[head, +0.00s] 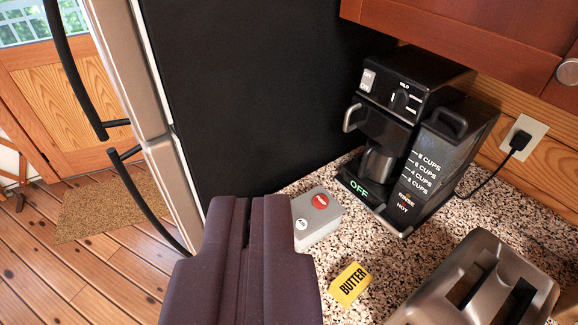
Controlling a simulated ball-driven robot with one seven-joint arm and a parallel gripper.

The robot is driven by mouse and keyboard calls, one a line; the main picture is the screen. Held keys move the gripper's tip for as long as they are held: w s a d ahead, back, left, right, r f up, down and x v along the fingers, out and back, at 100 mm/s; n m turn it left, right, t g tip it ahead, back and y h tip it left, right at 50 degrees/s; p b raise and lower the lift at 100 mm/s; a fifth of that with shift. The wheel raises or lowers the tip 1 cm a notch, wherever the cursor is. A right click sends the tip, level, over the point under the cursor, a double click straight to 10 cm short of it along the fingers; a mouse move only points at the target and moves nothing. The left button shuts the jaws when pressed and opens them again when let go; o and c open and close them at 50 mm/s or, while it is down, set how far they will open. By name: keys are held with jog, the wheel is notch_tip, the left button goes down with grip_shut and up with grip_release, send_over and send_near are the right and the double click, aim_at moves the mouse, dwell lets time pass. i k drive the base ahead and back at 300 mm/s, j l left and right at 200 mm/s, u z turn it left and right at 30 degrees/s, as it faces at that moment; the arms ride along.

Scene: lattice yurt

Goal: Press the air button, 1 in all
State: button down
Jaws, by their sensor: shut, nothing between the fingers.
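A small grey box (322,228) stands on the speckled counter, just right of my gripper's tip in the picture. It carries a red round button (320,201) on top and a white round button (302,224) nearer its left front edge. Both have small lettering; I cannot read it surely enough to say which is the air button. My gripper (246,203) is dark purple, shut and empty, and reaches up from the bottom of the view. It hides part of the counter's left edge. I cannot tell any contact with the box.
A black coffee maker (408,85) stands behind the box to the right. A yellow butter block (350,284) and a metal toaster (478,280) are in front. The black fridge side (250,90) rises behind, and a wooden cabinet (480,30) hangs above. Bare counter lies between box and butter.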

aim_at(302, 224)
jog(key=i+j, duration=0.1)
jog(key=i, duration=0.35)
jog(key=i+j, duration=0.15)
jog(key=i, duration=0.3)
